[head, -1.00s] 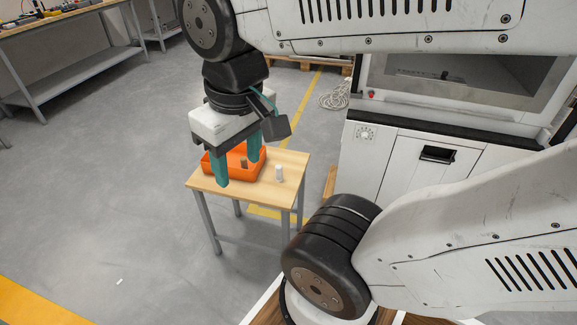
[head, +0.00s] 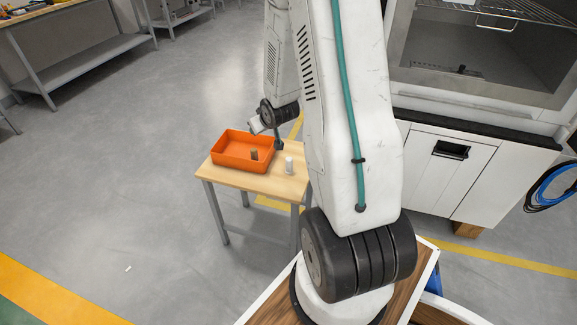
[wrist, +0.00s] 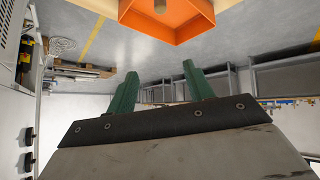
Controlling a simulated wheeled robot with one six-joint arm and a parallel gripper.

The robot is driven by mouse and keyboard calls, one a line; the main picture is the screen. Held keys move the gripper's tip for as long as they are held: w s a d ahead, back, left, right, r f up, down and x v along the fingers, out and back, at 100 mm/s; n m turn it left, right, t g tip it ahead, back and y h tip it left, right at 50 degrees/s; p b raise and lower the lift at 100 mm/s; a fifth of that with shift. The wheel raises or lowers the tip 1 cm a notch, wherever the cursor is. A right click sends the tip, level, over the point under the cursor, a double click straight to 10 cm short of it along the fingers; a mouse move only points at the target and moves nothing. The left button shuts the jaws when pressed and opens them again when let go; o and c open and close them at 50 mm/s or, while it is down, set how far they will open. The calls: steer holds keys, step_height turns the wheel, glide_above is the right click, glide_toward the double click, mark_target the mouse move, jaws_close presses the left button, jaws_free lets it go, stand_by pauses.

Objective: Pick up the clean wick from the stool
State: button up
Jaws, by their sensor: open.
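The clean wick (head: 289,165) is a small white upright cylinder on the bare wooden top of the stool (head: 225,175), right of an orange tray (head: 225,158). A brown cylinder (head: 254,155) stands inside the tray; it also shows at the top edge of the wrist view (wrist: 160,6). My gripper (wrist: 160,88) is open, with its two green fingers apart and nothing between them. The white wick is not visible in the wrist view.
A white cabinet (head: 440,175) with an open chamber above stands at the right, behind my arm. A workbench (head: 75,50) is at the back left. The grey floor left of the stool is clear.

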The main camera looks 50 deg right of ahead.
steer(key=m+t+h, duration=0.1)
steer(key=t, duration=0.1)
glide_above(290, 160)
steer(key=a, duration=0.4)
step_height(290, 160, down, 11)
steer(key=s+f, duration=0.1)
steer(key=f, duration=0.1)
steer(key=s+d+f+m+t, duration=0.1)
steer(key=f, duration=0.1)
steer(key=s+d+f+t+h, duration=0.1)
steer(key=f, duration=0.2)
steer(key=shift+s+f, duration=0.1)
steer(key=shift+s, duration=0.3)
steer(key=shift+m, duration=0.3)
steer(key=x, duration=0.7)
steer(key=shift+w+d+f, duration=0.15)
steer(key=shift+d+f, duration=0.05)
steer(key=shift+d, duration=0.05)
steer(key=c, duration=1.1)
